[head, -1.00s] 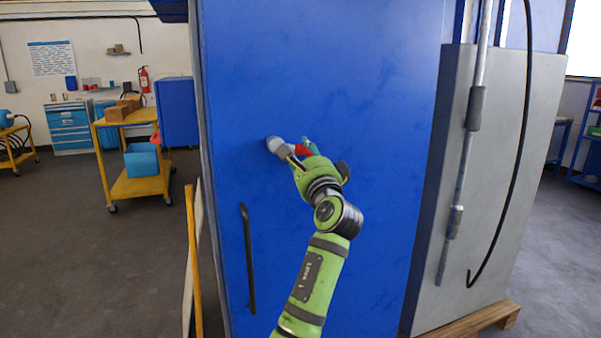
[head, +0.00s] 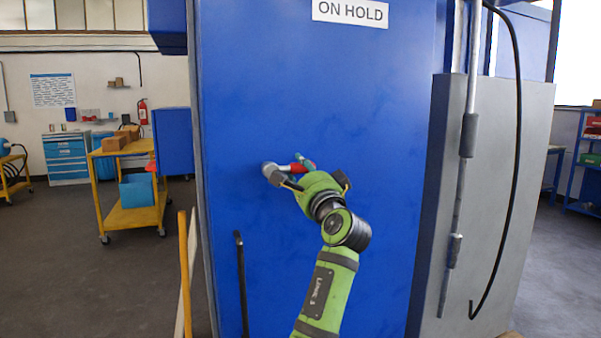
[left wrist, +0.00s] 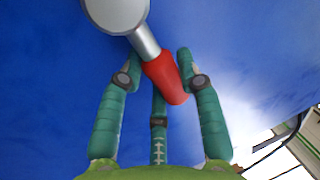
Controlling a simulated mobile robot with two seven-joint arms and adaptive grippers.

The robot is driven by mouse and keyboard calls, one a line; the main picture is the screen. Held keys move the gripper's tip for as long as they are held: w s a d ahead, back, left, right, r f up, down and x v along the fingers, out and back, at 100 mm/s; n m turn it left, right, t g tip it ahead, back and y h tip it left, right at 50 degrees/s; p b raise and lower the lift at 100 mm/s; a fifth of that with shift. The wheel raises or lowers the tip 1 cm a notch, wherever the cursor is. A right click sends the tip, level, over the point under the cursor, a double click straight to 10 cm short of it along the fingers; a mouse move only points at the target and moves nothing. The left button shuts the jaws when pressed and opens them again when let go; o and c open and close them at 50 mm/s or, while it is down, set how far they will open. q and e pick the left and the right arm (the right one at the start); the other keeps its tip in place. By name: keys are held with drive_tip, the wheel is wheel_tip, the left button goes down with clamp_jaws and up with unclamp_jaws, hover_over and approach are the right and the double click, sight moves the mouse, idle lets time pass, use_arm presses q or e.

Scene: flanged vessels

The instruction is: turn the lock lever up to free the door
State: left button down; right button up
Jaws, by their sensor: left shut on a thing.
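The lock lever (head: 282,168) sits on the blue door (head: 320,100) in the head view, with a pale round hub at the left and a red grip. It points right, close to level. In the left wrist view the grey hub (left wrist: 117,12) is at the top and the red grip (left wrist: 165,78) slants down to the right. My left gripper (head: 298,168) is shut on the lever around its red grip. Its teal fingers (left wrist: 158,72) lie on both sides of the grip in the left wrist view. They partly hide the lever in the head view. My right gripper is out of view.
A dark vertical handle (head: 242,285) stands out from the door below the lever. An "ON HOLD" sign (head: 350,12) is above. A grey panel (head: 510,190) with a rod and a hanging cable stands right. A yellow cart (head: 135,190) is left on open floor.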

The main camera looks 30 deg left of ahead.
use_arm(q)
drive_tip(key=c, duration=0.8)
unclamp_jaws()
drive_tip(key=shift+s+a+r, duration=0.1)
drive_tip(key=shift+r, duration=0.3)
drive_tip(key=shift+f, duration=0.15)
drive_tip(key=shift+f, duration=0.1)
drive_tip(key=shift+d+f, duration=0.1)
drive_tip(key=shift+d, duration=0.2)
drive_tip(key=v, duration=1.1)
drive_tip(key=shift+s+d, duration=0.2)
drive_tip(key=shift+d, duration=0.05)
